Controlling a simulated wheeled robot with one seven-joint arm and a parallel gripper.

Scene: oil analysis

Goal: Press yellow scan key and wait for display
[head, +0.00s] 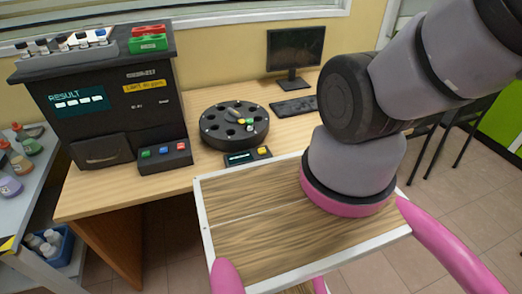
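The yellow key (263,150) sits on a small dark box in front of the round black carousel on the desk. A small lit display (240,157) is on the same box, left of the key; its text is too small to read. The large dark analyzer (120,115) at the left has a screen (79,102) reading RESULT above a row of white blocks. My arm rises from the right and leaves the picture at the upper right. My gripper is out of view, and nothing visible touches the yellow key.
The black carousel (212,137) stands just behind the key box. A pad with blue, red and green buttons (165,152) is to its left. A monitor (294,50) and keyboard (293,106) stand behind right. Vials and green and red racks (147,43) top the analyzer.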

